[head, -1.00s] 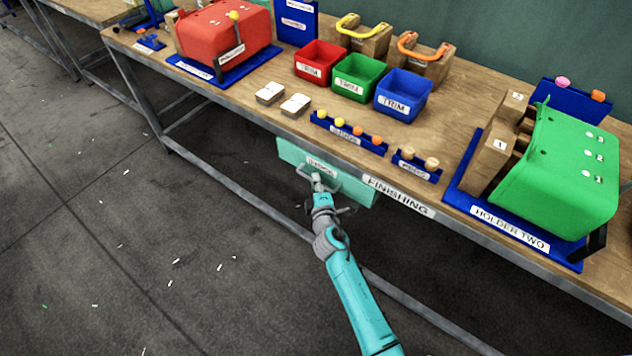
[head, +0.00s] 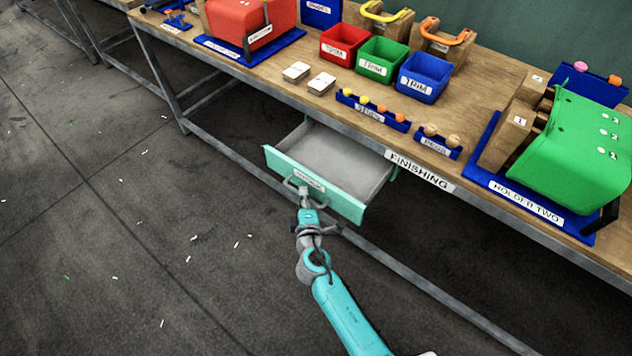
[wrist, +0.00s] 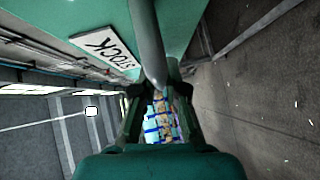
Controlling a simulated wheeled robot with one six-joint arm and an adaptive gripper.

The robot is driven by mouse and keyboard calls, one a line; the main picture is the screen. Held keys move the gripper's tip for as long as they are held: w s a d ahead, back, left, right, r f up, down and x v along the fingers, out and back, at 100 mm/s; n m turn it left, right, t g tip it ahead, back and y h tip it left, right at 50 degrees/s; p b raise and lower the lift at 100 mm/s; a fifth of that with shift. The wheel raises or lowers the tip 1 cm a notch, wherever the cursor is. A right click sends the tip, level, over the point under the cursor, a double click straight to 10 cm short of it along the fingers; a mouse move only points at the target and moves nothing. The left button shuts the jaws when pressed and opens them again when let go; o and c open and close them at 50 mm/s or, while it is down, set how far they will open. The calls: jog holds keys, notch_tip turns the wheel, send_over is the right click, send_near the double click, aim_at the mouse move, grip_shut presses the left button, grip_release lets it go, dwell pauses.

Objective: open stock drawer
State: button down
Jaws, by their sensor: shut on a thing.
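The stock drawer (head: 349,203) is a teal-fronted drawer under the workbench, pulled part way out. Its grey inside (head: 335,155) shows and looks empty. My gripper (head: 304,190) is shut on the bar handle on the drawer front, near the white label. In the wrist view the grey handle bar (wrist: 147,45) runs between the fingers of my gripper (wrist: 158,95), and the label (wrist: 107,50) reads STOCK upside down.
The workbench (head: 465,110) carries red, green and blue trim bins (head: 424,78), a red press (head: 240,22), a green press (head: 570,150) and small peg racks (head: 372,108). A lower rail (head: 420,290) runs beneath. The floor (head: 130,230) in front is open, with small white scraps.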

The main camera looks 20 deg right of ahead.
jog(key=s+a, duration=0.4)
jog(key=a, duration=0.1)
jog(key=shift+a, duration=0.4)
jog(key=c, duration=1.2)
grip_release()
jog(key=shift+s, duration=0.1)
jog(key=s+a+r, duration=0.1)
jog(key=s, duration=1)
jog(key=shift+s+a+r, duration=0.3)
jog(key=shift+s+a, duration=0.05)
